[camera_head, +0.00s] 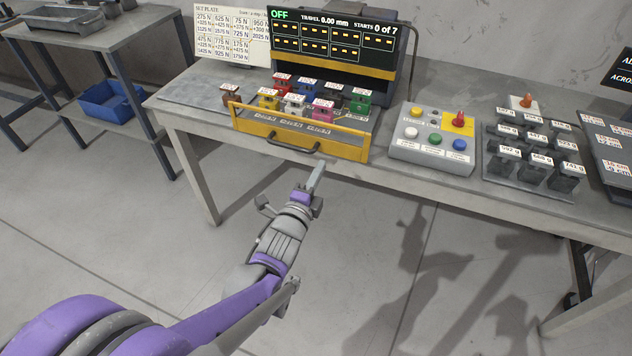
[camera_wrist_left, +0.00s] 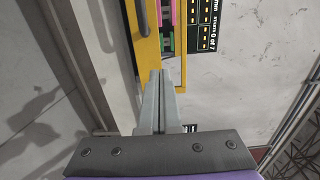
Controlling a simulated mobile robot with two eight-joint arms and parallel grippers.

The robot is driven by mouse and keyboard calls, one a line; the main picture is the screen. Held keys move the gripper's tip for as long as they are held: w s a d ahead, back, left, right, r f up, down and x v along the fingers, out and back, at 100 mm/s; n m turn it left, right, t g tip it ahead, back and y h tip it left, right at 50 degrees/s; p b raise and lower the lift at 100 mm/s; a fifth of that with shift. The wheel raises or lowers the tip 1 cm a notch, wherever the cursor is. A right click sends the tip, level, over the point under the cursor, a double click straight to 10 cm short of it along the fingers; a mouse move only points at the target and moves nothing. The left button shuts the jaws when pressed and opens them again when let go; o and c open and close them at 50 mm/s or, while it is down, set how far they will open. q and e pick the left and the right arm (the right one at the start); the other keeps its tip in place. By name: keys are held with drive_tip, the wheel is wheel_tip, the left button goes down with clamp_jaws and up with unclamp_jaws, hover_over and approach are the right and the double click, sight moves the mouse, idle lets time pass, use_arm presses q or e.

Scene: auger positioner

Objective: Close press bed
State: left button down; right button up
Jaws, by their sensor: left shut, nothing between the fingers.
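The press bed (camera_head: 300,132) is a yellow-fronted drawer with a dark handle (camera_head: 292,144), pulled out toward the table's front edge. Several coloured labelled blocks (camera_head: 295,103) stand in it. Behind it is the press with a black display (camera_head: 332,42) reading OFF. My left gripper (camera_head: 317,177) is shut and empty, in front of and below the bed's front, apart from the handle. In the left wrist view, the fingers (camera_wrist_left: 159,100) point toward the yellow bed front (camera_wrist_left: 146,45), with part of the handle (camera_wrist_left: 141,15) at the top. My right gripper is not in view.
A button panel (camera_head: 433,138) stands right of the bed, then a rack of dark weights (camera_head: 533,150). A label plate (camera_head: 231,35) stands at the back left. A blue bin (camera_head: 108,100) sits under the left table. The floor in front is clear.

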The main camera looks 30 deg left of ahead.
sight(334, 142)
use_arm(q)
drive_tip(key=b+x, duration=0.1)
drive_tip(key=x, duration=0.7)
drive_tip(key=shift+w+a, duration=0.1)
drive_tip(key=shift+w, duration=0.2)
drive_tip(key=b+x, duration=0.1)
drive_tip(key=x, duration=2.4)
drive_tip(key=shift+w+a+f+b, duration=0.1)
drive_tip(key=shift+w+a+b, duration=0.1)
drive_tip(key=shift+b, duration=0.1)
drive_tip(key=shift+w+a, duration=0.15)
drive_tip(key=shift+w, duration=0.35)
drive_tip(key=shift+a+r, duration=0.1)
drive_tip(key=shift+r, duration=0.25)
drive_tip(key=shift+s, duration=0.1)
